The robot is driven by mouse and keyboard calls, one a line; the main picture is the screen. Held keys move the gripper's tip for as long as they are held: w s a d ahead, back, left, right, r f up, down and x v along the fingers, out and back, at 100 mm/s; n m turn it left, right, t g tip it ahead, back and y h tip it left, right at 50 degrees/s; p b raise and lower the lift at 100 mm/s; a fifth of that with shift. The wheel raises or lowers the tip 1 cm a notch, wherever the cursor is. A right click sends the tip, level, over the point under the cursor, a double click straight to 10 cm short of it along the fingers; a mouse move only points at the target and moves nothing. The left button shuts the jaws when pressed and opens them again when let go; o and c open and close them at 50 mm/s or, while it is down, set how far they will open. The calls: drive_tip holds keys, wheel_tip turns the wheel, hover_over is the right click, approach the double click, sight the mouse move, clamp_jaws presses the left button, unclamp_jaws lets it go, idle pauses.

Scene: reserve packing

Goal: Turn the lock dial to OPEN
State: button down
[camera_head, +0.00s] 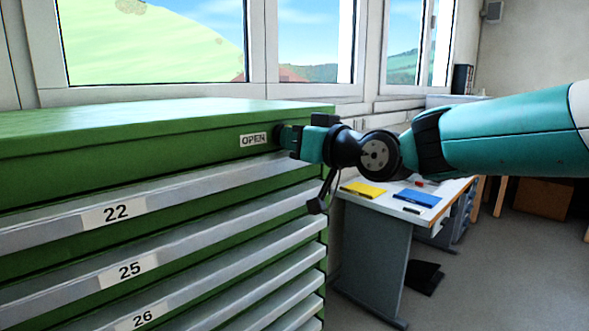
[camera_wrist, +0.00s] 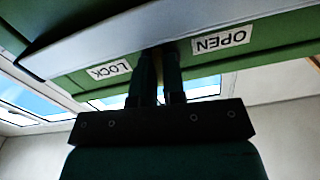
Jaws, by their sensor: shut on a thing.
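The green drawer cabinet (camera_head: 60,172) stands at the left in the head view. Its OPEN label (camera_head: 253,140) is on the upper front, just left of my gripper (camera_head: 286,136). In the wrist view the OPEN label (camera_wrist: 222,40) is right of the fingers and the LOCK label (camera_wrist: 108,69) is left of them, both upside down. My gripper (camera_wrist: 160,56) is against the cabinet front between the two labels, with its fingers close together, shut on the lock dial. The dial is mostly hidden by the fingers, and I cannot tell which label it points to.
Grey drawer fronts (camera_head: 165,203) numbered 22, 25 and 26 lie below the dial's panel. A desk (camera_head: 375,208) with a yellow item (camera_head: 363,189) and a blue item (camera_head: 417,197) stands behind at the right. Windows (camera_head: 310,45) line the back wall. Open floor (camera_head: 500,270) lies at the right.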

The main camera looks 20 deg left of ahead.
drive_tip(key=n+b, duration=1)
drive_tip(key=b, duration=0.1)
drive_tip(key=shift+f, duration=0.1)
drive_tip(key=shift+n, duration=0.5)
drive_tip(key=c, duration=1.5)
unclamp_jaws()
drive_tip(key=b+v, duration=0.5)
drive_tip(key=v, duration=1.2)
drive_tip(key=shift+d+b, duration=0.25)
drive_tip(key=shift+b, duration=0.05)
